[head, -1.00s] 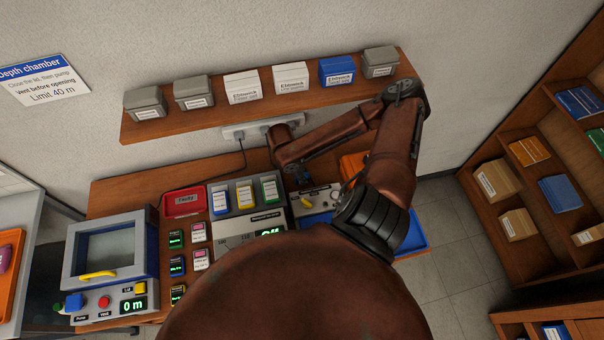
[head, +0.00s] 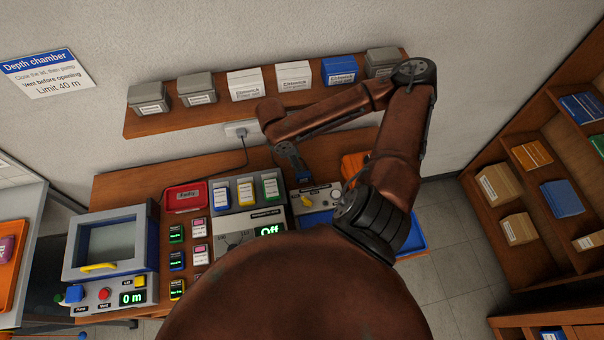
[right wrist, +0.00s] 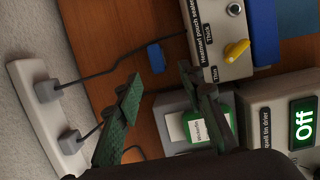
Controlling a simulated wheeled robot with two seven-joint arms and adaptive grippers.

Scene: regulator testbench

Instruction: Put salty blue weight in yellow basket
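A small blue block (right wrist: 156,58) lies on the brown bench in the right wrist view, just beyond my fingertips; I cannot read any label on it. My right gripper (right wrist: 160,72) is open and empty, with the block ahead of the gap between its fingers. In the head view the right gripper (head: 298,176) points down over the back of the bench beside the sealer, small and partly unclear. No yellow basket is recognisable in either view. My left gripper is not in view.
The pouch sealer (right wrist: 221,40) with a yellow knob and a grey rack holding a green pack (right wrist: 200,128) stand close to the right gripper. A power strip (right wrist: 45,115) with cords is at the wall. A red tray (head: 184,197) and depth chamber (head: 110,250) are further left.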

